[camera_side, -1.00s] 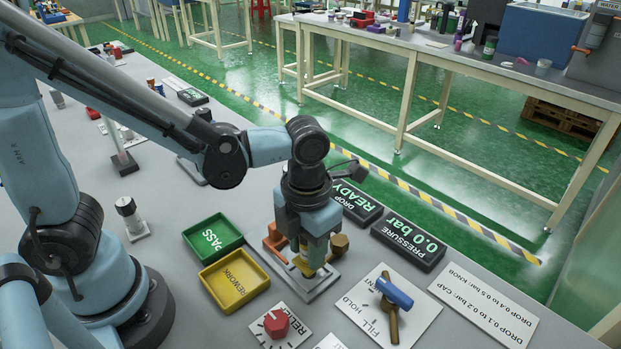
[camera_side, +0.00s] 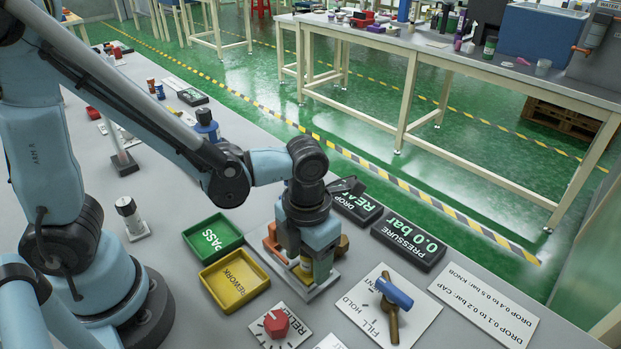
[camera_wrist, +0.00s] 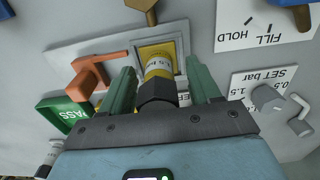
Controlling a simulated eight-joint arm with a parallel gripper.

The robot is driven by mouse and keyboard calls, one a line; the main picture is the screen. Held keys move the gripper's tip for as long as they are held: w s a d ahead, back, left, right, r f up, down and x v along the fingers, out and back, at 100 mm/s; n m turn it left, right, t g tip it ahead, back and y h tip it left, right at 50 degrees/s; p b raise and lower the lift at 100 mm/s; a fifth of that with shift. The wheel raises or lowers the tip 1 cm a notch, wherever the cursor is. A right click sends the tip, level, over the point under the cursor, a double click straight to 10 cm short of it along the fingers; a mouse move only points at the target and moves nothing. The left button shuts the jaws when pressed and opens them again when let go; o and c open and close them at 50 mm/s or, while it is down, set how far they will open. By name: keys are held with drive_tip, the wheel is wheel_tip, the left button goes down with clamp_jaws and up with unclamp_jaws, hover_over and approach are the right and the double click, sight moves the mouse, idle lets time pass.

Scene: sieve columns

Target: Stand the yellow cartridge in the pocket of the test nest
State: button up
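The yellow cartridge (camera_wrist: 160,66) has a pale printed label and a black cap (camera_wrist: 158,92). In the wrist view its lower end is at the yellow-edged pocket (camera_wrist: 176,46) of the test nest (camera_wrist: 100,42). It looks upright; how deep it sits is hidden. In the side view the cartridge (camera_side: 306,268) shows partly below my gripper, over the nest plate (camera_side: 283,281). My gripper (camera_wrist: 163,82) has its two green fingers on either side of the cartridge. A gap shows between the cap and the right finger, so the fingers look open around it.
An orange clamp (camera_wrist: 88,77) and a brown knob (camera_wrist: 146,8) flank the pocket. The green PASS tray (camera_side: 213,236) and yellow REWORK tray (camera_side: 235,280) lie left of the nest. A blue-handled valve (camera_side: 394,294) and red knob (camera_side: 276,322) stand nearby.

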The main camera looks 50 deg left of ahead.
wheel_tip(320, 180, up, 12)
drive_tip(key=shift+r, duration=0.1)
drive_tip(key=shift+a+n, duration=0.5)
drive_tip(key=shift+n, duration=0.7)
drive_tip(key=a+n+t, duration=0.3)
drive_tip(key=a+n, duration=0.3)
drive_tip(key=n, duration=1)
drive_tip(key=w+a+n+t, duration=0.1)
drive_tip(key=a+n+t, duration=0.3)
drive_tip(key=n, duration=1.3)
drive_tip(key=shift+w+a+f+n, duration=0.15)
drive_tip(key=shift+a+f+n, duration=0.25)
drive_tip(key=shift+a, duration=0.6)
